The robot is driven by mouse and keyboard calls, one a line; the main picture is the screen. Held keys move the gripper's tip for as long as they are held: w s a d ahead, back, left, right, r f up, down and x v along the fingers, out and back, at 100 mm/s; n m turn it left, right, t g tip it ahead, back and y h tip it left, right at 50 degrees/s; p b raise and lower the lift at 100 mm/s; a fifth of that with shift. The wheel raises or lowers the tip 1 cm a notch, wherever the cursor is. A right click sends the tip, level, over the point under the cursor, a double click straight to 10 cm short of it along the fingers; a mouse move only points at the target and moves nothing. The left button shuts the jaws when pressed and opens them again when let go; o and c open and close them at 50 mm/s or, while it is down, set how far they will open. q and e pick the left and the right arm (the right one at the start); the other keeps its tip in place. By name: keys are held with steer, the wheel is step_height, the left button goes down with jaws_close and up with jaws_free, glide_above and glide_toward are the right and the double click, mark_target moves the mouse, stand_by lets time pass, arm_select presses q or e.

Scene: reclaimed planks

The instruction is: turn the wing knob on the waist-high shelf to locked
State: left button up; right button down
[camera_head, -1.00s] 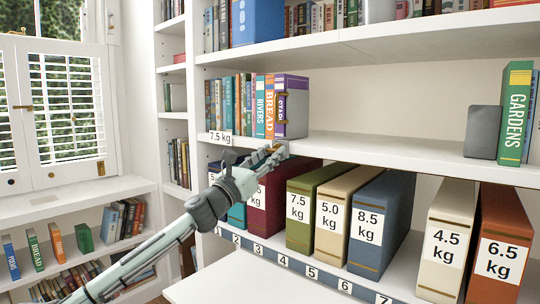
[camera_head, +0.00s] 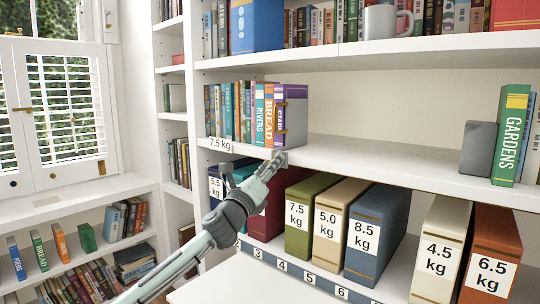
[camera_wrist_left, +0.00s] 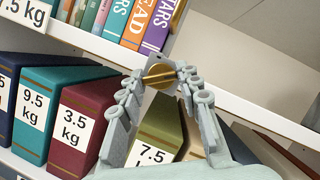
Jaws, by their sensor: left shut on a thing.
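A brass wing knob (camera_wrist_left: 160,77) sits in front of a small grey plate (camera_wrist_left: 154,42) at the edge of the waist-high shelf (camera_wrist_left: 235,92). My left gripper (camera_wrist_left: 161,74) is shut on the knob, with a fingertip at each side of it. In the head view my left gripper (camera_head: 276,160) reaches up from below to the edge of the same shelf (camera_head: 355,155), under the purple book. The fingers hide most of the knob there. I cannot read any locked marking. My right gripper is not in view.
Books, including an orange one (camera_head: 269,112), stand above the knob. Weight-labelled binders, including a green one (camera_head: 300,235) and a blue one (camera_head: 375,225), stand close below the gripper. The waist-high shelf is bare up to a grey block (camera_head: 478,148) at the right.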

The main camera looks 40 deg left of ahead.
arm_select(q)
steer(key=shift+d+r+n+g+y+p, duration=0.1)
steer(key=shift+n+g+y+p, duration=0.45)
steer(key=shift+n, duration=1.55)
steer(key=shift+r+n+g+y+p, duration=0.15)
steer(key=shift+n+g, duration=0.7)
steer(key=shift+n, duration=1.25)
steer(key=shift+d+n+g+y+p, duration=0.1)
steer(key=shift+n+g+y+p, duration=0.45)
steer(key=shift+n, duration=1.55)
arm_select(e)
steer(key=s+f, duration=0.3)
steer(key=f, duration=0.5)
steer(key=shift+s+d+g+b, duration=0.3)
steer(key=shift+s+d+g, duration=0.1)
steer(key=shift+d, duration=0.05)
arm_select(q)
steer(key=shift+a, duration=0.1)
steer(key=o, duration=1.2)
steer(key=shift+c, duration=0.2)
steer(key=v, duration=1.2)
steer(key=shift+r, duration=0.3)
